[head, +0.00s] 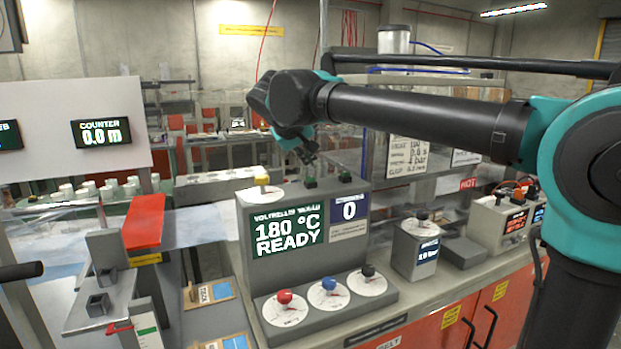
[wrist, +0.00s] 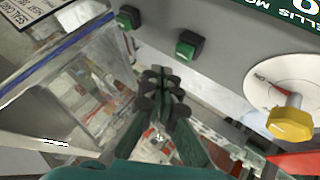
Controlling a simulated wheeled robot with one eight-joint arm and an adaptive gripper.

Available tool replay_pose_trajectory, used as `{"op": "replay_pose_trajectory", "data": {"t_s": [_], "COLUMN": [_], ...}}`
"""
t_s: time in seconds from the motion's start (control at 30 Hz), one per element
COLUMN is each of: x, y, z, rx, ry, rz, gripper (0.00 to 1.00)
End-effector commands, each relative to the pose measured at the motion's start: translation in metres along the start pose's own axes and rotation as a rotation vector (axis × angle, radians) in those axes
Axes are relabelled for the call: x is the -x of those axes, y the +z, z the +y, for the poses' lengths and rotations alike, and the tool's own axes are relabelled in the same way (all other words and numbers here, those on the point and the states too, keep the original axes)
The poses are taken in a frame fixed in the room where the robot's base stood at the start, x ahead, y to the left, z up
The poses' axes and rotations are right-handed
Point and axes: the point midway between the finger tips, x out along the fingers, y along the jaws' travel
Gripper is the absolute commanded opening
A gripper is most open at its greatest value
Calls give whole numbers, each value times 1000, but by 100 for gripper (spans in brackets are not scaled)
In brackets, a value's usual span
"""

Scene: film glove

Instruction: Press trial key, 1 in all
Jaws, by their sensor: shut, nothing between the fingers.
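Two green keys in dark housings stand on top of the grey control box: a left one (head: 310,183) and a right one (head: 345,177). In the wrist view the left one (wrist: 188,46) is nearer the yellow knob, and the other (wrist: 128,17) is farther off. No label shows which is the trial key. My gripper (head: 308,154) is shut and empty, above the box top near the left green key. In the wrist view my fingertips (wrist: 160,88) are together, apart from both keys. The box display (head: 287,232) reads 180 °C READY, and a small display (head: 349,210) reads 0.
A yellow knob (head: 262,180) on a white dial sits left of the keys. Red (head: 284,297), blue (head: 328,284) and black (head: 368,271) knobs line the box's front ledge. Clear panels (wrist: 85,75) stand behind the box. A counter (head: 101,133) reads 0.0 m.

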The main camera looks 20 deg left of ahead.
Motion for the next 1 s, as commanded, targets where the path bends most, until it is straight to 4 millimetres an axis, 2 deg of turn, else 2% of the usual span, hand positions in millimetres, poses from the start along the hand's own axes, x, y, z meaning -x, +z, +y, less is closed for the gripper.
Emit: {"op": "replay_pose_trajectory", "data": {"t_s": [0.27, 1.0], "x": [-8, -9], "y": [6, 6], "z": [-6, -6], "rx": [0, 0], "ry": [0, 0], "rz": [0, 0], "gripper": [0, 0]}}
